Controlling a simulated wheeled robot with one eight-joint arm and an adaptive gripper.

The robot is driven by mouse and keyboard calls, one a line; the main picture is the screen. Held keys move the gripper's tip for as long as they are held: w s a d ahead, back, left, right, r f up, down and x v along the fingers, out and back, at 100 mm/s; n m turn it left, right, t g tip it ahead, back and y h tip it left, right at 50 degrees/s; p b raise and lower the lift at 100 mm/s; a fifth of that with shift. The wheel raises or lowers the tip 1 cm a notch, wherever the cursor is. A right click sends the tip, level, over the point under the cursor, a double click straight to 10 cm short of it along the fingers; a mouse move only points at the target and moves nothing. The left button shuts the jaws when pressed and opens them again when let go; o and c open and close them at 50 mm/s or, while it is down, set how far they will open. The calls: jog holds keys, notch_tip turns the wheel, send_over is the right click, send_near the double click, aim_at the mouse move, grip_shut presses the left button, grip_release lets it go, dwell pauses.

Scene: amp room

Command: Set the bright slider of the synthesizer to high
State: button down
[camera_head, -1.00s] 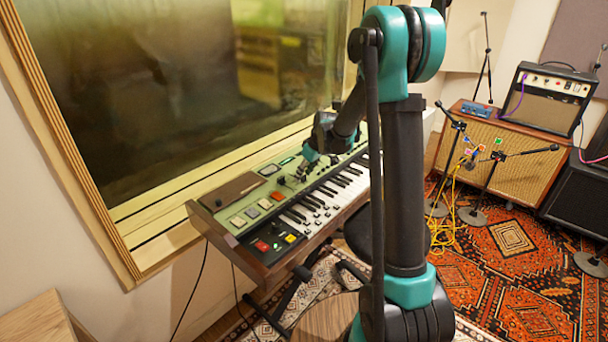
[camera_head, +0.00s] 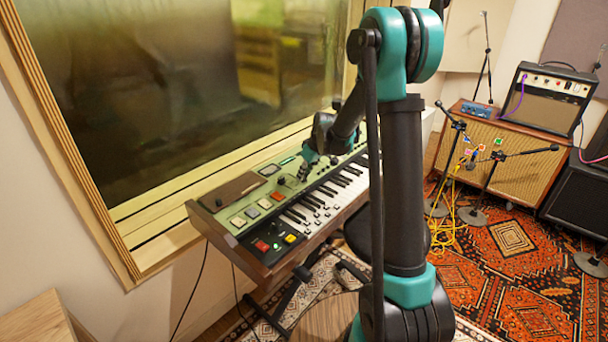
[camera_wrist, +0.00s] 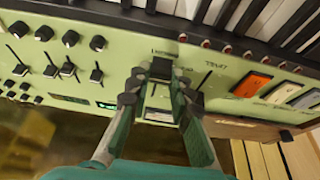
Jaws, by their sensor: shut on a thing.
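The synthesizer (camera_head: 228,214) is a green-panelled keyboard in a wooden case below the window. My gripper (camera_head: 303,174) reaches down to its panel in the head view. In the wrist view my gripper (camera_wrist: 160,92) has its dark fingertips on either side of a black slider cap (camera_wrist: 161,68) and is shut on it. A printed label beside the cap is too blurred to read, so I cannot confirm that this is the bright slider. The fingers hide part of the slider's track.
Several other sliders (camera_wrist: 50,70) and round knobs (camera_wrist: 70,38) sit to the left in the wrist view. An orange button (camera_wrist: 251,84) and pale buttons lie to the right. The piano keys (camera_head: 325,197) run along the panel. Amplifiers (camera_head: 550,95) stand farther right.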

jog(key=w+a, duration=0.5)
jog(key=shift+w+a, duration=0.25)
jog(key=shift+a, duration=0.1)
jog(key=shift+r, duration=0.1)
jog(key=c, duration=1.5)
grip_release()
jog(key=shift+a, duration=0.1)
jog(key=shift+o, duration=0.7)
jog(key=v, duration=1.2)
jog(key=s+d+f+m+h, duration=0.1)
jog(key=s+d+f+m, duration=0.2)
jog(key=s, duration=0.9)
jog(key=s+d+f+m+h, duration=0.1)
jog(key=s+d+f+m, duration=0.2)
jog(key=s+d, duration=0.5)
jog(key=s+d+f+m+t+h, duration=0.1)
jog(key=s+d+f+m, duration=0.2)
jog(key=s, duration=1.3)
jog(key=d+f, duration=0.1)
jog(key=d, duration=0.2)
jog(key=shift+s+f, duration=0.25)
jog(key=shift+f, duration=0.1)
